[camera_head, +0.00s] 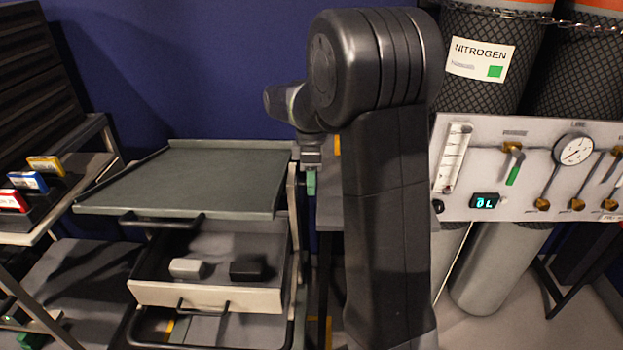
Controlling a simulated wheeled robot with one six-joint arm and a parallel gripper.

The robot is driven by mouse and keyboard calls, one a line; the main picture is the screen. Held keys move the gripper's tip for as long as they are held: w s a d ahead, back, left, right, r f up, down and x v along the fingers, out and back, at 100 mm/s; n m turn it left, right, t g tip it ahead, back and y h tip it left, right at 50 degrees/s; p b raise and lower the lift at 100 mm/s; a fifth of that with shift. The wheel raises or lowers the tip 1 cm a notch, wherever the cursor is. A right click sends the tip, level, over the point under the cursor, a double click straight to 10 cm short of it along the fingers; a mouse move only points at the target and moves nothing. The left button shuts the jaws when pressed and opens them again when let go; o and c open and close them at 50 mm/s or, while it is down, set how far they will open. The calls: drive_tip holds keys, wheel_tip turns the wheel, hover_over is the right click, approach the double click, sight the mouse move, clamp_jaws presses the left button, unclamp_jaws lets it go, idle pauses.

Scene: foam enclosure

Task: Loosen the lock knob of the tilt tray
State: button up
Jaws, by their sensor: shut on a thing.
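The tilt tray (190,180) is a flat, dark grey-green top with raised edges on a wheeled frame, left of centre. My gripper (311,172) points down just past the tray's right edge, beside the frame's upright. It is shut on the lock knob there, which is mostly hidden by the jaws. A small green part (311,184) shows at the gripper's lower end; I cannot tell if it belongs to the knob or the fingers. My arm blocks the view to the right of it.
Below the tray, an open drawer (205,297) holds a light block (187,268) and a black block (248,269). A rack with coloured boxes (28,182) stands at left. A gas panel (540,165) and a nitrogen cylinder (485,90) stand at right.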

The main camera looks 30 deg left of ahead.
drive_tip(key=shift+s+d+f+t+b, duration=0.1)
drive_tip(key=shift+t+b, duration=0.3)
drive_tip(key=shift+b, duration=0.05)
drive_tip(key=shift+t+y, duration=0.3)
drive_tip(key=shift+y, duration=0.1)
drive_tip(key=o, duration=1)
drive_tip(key=r+p, duration=0.1)
drive_tip(key=r, duration=0.3)
drive_tip(key=r+p, duration=0.1)
drive_tip(key=r, duration=0.4)
drive_tip(key=s+r+p, duration=0.1)
drive_tip(key=r, duration=0.4)
drive_tip(key=shift+d+p, duration=0.25)
drive_tip(key=shift+p, duration=0.05)
drive_tip(key=shift+w, duration=0.1)
